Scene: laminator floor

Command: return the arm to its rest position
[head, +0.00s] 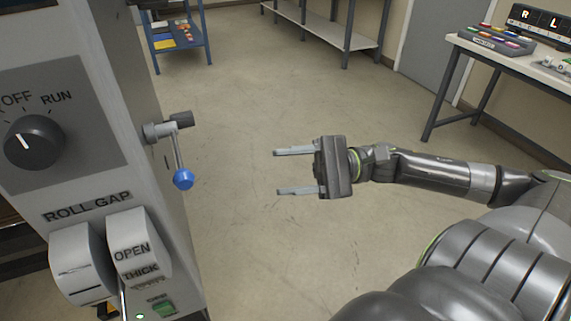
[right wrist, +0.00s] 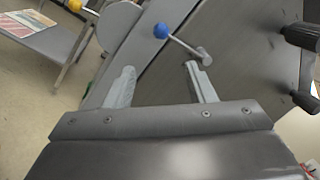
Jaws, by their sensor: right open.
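My right gripper (head: 277,172) is open and empty in the head view, its two fingers pointing left toward the machine. It is held over bare floor, with a gap between its fingertips and the machine's blue-knobbed lever (head: 182,178). In the right wrist view the open fingers (right wrist: 162,78) show with nothing between them, and the blue-knobbed lever (right wrist: 162,31) lies beyond them. My right arm (head: 430,172) reaches in from the right. My left gripper is not in view.
The machine panel (head: 75,130) fills the left, with a black OFF/RUN dial (head: 34,141) and a ROLL GAP control (head: 138,247). A blue cart (head: 180,45) and a shelf (head: 325,28) stand at the back. A table (head: 500,55) stands at right. The floor between is clear.

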